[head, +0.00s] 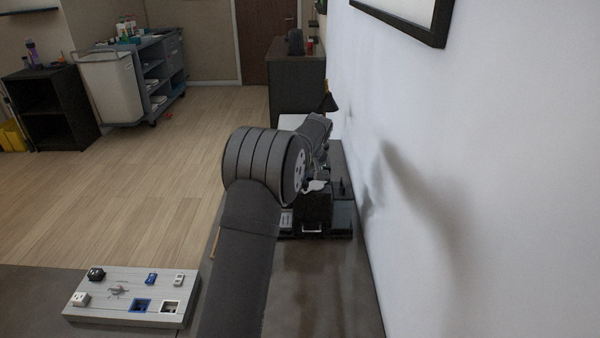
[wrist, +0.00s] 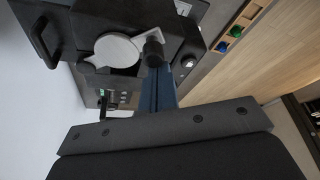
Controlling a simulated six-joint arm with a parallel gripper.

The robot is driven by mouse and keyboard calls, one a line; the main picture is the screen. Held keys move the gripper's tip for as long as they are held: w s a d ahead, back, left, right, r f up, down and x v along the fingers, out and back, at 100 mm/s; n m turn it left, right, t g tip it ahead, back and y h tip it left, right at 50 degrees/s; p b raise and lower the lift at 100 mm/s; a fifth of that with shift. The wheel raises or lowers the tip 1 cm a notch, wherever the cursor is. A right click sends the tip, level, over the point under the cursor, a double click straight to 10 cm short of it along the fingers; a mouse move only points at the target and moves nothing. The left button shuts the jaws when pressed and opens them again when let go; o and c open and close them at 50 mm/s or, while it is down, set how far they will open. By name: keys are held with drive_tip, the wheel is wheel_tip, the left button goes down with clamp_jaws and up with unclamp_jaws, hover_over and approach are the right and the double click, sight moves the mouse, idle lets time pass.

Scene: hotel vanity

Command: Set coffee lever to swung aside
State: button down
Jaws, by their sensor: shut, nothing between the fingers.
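The coffee machine (head: 316,208) is a dark box on the counter by the wall, partly hidden behind my arm. In the wrist view its dark top (wrist: 80,25) carries a flat silver disc (wrist: 117,50) with a narrow tip to the left. A black knob (wrist: 153,50) stands at the disc's right side. I cannot tell for certain which of these parts is the coffee lever. My gripper (wrist: 159,82) is shut and empty, its bluish fingers reaching toward the knob. I cannot tell whether they touch it. In the head view the fingers are hidden by the arm.
A white panel (head: 131,299) with switches and sockets lies at the front left. The white wall (head: 480,190) is close on the right. A dark cabinet (head: 297,85) stands behind the machine. Counter in front of the machine is clear. Green and blue items (wrist: 236,31) show at the wrist view's right.

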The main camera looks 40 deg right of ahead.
drive_tip(key=s+n+y, duration=0.1)
drive_tip(key=s+n, duration=0.2)
drive_tip(key=n, duration=0.1)
drive_tip(key=shift+s, duration=0.4)
drive_tip(key=shift+s+d+n, duration=0.15)
drive_tip(key=shift+s, duration=0.5)
drive_tip(key=shift+s+d+n, duration=0.1)
drive_tip(key=shift+s+n, duration=0.05)
drive_tip(key=shift+s, duration=0.45)
wheel_tip(320, 180, up, 10)
drive_tip(key=f, duration=0.1)
hover_over(307, 191)
drive_tip(key=s, duration=0.4)
drive_tip(key=shift+w+d+r, duration=0.25)
drive_tip(key=shift+d, duration=0.1)
